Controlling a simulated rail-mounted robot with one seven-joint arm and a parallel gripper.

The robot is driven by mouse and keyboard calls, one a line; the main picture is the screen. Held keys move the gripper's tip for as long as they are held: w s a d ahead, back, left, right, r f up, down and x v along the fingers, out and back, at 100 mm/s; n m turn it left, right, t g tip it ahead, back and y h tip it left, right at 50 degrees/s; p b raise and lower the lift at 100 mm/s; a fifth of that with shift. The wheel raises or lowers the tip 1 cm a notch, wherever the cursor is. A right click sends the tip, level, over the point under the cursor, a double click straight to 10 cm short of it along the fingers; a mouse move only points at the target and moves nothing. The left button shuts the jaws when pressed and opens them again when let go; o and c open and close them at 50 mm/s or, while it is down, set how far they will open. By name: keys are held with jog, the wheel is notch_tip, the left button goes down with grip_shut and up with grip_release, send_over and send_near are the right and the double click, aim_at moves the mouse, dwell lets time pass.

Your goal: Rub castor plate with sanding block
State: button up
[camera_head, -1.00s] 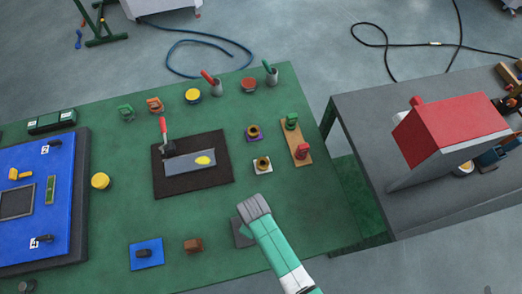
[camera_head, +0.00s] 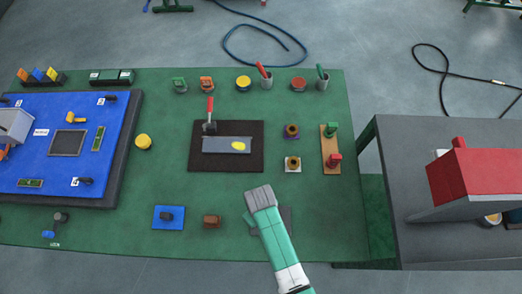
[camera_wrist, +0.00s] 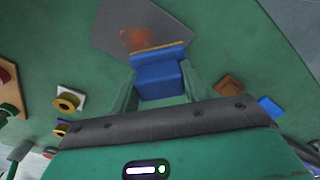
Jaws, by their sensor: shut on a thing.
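My gripper (camera_head: 260,198) is over the near part of the green bench. In the wrist view, my gripper (camera_wrist: 160,84) is shut on a blue sanding block (camera_wrist: 160,78) with a thin yellowish-brown layer along its far edge. A flat grey plate (camera_wrist: 112,28), seemingly the castor plate, lies just beyond the block and bears an orange-brown patch. The plate also shows in the head view (camera_head: 287,222), partly hidden by my gripper. The block is hidden in the head view. I cannot tell whether the block touches the plate.
A brown block (camera_head: 212,221) and a blue pad (camera_head: 168,218) lie to the left. A dark mat (camera_head: 198,160) with a clamped, yellow-spotted plate lies behind. A wooden strip (camera_head: 330,150) with clamps is behind right. A blue panel (camera_head: 60,145) fills the left side.

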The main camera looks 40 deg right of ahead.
jog(key=shift+r+p, duration=1.15)
jog(key=shift+r, duration=0.35)
jog(key=shift+f, duration=0.1)
